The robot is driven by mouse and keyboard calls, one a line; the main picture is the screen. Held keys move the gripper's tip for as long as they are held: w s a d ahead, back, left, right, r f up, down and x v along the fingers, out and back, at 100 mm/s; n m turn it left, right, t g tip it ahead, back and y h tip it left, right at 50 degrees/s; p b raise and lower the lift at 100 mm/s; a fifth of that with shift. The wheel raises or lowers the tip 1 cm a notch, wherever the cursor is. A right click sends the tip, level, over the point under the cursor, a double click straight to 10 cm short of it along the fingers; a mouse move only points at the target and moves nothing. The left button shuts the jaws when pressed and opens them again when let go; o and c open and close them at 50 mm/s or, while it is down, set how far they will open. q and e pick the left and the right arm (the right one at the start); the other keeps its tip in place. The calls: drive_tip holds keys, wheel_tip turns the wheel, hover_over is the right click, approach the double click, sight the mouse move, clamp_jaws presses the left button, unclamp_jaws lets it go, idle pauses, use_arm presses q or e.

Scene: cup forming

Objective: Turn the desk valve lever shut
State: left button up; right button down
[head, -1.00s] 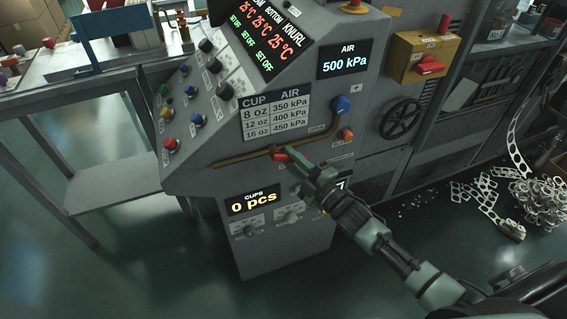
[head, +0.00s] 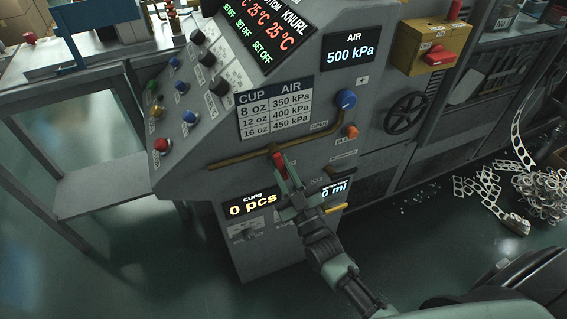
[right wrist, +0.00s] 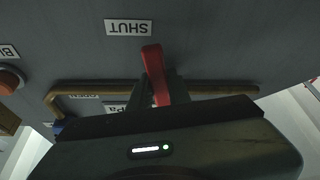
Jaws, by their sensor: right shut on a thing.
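The red valve lever (head: 280,163) sits on the brass pipe (head: 235,160) on the sloped front of the grey machine. It points downward, crosswise to the pipe. My right gripper (head: 285,178) is shut on it from below. In the right wrist view, the lever (right wrist: 154,72) stands between the fingers, its free end close to the SHUT label (right wrist: 128,27), which appears upside down. An OPEN label (head: 319,127) is beside the pipe's right bend. My gripper hides the SHUT label in the head view. My left gripper is not in view.
A blue knob (head: 346,99) and an orange button (head: 351,132) are right of the lever. The air display (head: 350,54) reads 500 kPa. A black handwheel (head: 405,113) and a yellow box (head: 430,45) are further right. Metal scrap (head: 535,195) lies on the floor at right.

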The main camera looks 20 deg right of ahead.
drive_tip(key=shift+a+f+m+h, duration=0.1)
drive_tip(key=shift+a+m+h, duration=0.15)
drive_tip(key=shift+m+h, duration=0.5)
drive_tip(key=shift+a+f+m+h, duration=0.1)
drive_tip(key=shift+a+m+h, duration=0.15)
drive_tip(key=shift+m, duration=1.2)
drive_tip(key=c, duration=1.3)
unclamp_jaws()
drive_tip(key=shift+r, duration=0.1)
drive_tip(key=shift+s, duration=0.1)
drive_tip(key=v, duration=0.7)
drive_tip(key=shift+s+f, duration=0.3)
drive_tip(key=shift+s, duration=0.05)
